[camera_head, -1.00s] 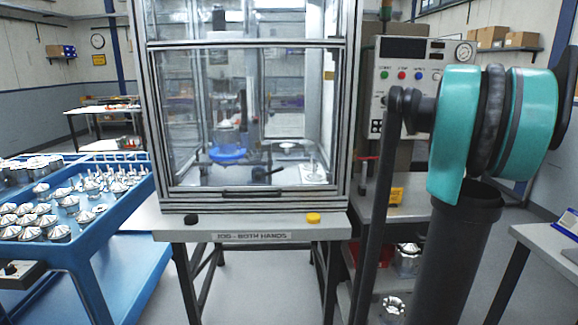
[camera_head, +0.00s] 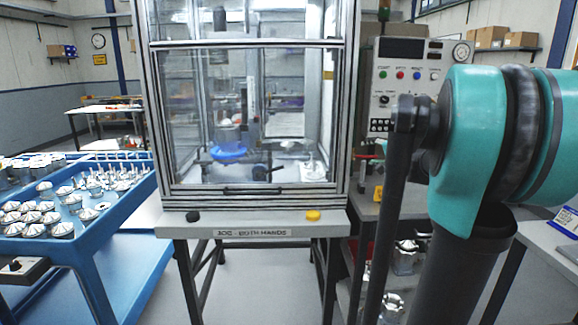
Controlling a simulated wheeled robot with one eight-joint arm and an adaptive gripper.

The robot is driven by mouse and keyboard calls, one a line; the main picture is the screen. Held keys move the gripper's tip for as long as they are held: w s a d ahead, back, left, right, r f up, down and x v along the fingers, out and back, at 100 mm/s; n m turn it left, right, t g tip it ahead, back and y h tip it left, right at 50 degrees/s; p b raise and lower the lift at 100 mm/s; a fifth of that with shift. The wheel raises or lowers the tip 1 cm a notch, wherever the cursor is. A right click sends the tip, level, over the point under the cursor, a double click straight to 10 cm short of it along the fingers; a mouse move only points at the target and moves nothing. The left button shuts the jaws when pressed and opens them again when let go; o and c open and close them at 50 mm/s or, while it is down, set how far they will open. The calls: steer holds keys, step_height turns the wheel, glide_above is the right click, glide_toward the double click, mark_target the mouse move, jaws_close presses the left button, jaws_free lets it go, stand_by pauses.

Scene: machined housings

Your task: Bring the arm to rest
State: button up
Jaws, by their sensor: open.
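My arm, with teal joint covers and dark links, fills the right side of the head view. It stands in front of the control panel and the right-hand bench. My gripper is not in the picture, so its jaws and anything at them cannot be seen.
A glass-walled machine cabinet (camera_head: 341,120) stands on a bench (camera_head: 262,222) ahead, with a blue round part (camera_head: 228,153) inside. A blue cart (camera_head: 88,245) with several metal housings is at the left. A control panel (camera_head: 408,75) is behind my arm.

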steer(key=s+a+f+n+g+h, duration=0.1)
steer(key=s+a+f+n+g, duration=0.4)
steer(key=s+f, duration=0.65)
steer(key=s+a+f+n+g+h, duration=0.1)
steer(key=s+a+f+n+g, duration=0.15)
steer(key=s+a+f, duration=0.7)
steer(key=s+d+f+n+g+h, duration=0.2)
steer(key=s+d+f, duration=0.3)
steer(key=s+f, duration=0.6)
steer(key=shift+s+f+n+h, duration=0.3)
steer(key=shift+s+f+n, duration=0.15)
steer(key=shift+s, duration=0.45)
